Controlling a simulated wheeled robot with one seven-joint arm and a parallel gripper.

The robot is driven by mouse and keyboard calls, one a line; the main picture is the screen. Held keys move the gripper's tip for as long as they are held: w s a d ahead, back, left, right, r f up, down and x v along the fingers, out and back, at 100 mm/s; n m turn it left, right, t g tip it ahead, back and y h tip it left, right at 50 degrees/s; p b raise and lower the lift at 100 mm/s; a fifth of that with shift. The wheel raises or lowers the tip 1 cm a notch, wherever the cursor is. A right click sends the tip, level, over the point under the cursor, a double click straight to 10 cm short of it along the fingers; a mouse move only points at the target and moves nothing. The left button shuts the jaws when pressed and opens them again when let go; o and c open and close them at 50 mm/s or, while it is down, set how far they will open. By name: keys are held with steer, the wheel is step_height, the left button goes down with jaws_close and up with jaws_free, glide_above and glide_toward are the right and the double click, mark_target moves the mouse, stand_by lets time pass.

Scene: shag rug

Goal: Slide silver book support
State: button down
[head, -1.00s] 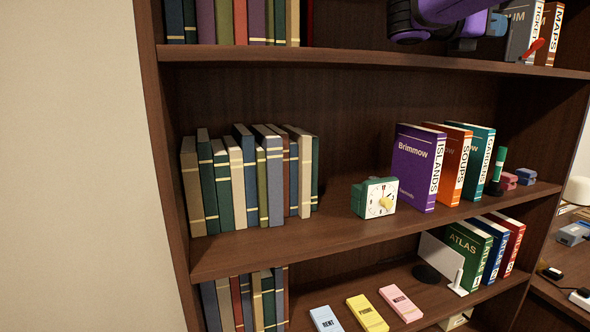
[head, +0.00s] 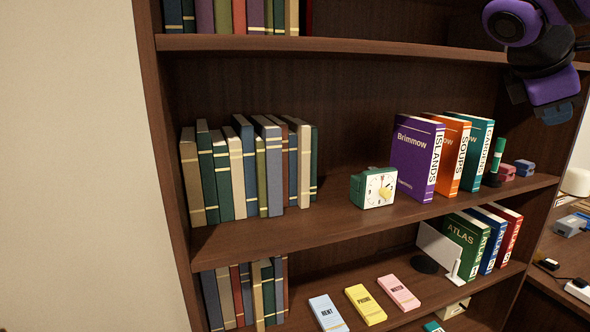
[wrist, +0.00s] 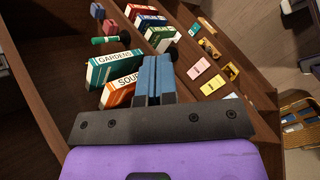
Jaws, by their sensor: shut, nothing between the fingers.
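The silver book support (head: 440,247), a pale upright plate with a short white post at its front, stands on the lower shelf at the left of the ATLAS books (head: 465,245). A black round piece lies beside its foot. My gripper (head: 558,114) is at the upper right in the head view, above and apart from the support. In the wrist view, my blue fingers (wrist: 155,68) are together and empty, pointing toward the shelves. I cannot make out the support clearly in the wrist view.
Above it, the middle shelf holds a green clock (head: 375,188), the ISLANDS book (head: 415,155) with two others, and a green marker-like post (head: 497,153). Blue, yellow and pink boxes (head: 366,304) lie in front on the lower shelf. Space left of the support is bare.

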steer(key=s+a+f+m+t+y, duration=0.2)
steer(key=s+a+f+m+y, duration=0.6)
steer(key=s+f+m, duration=0.4)
steer(key=shift+s+a+f, duration=0.15)
steer(key=shift+s+f, duration=0.35)
steer(key=shift+f, duration=0.1)
steer(key=c, duration=1.8)
jaws_free()
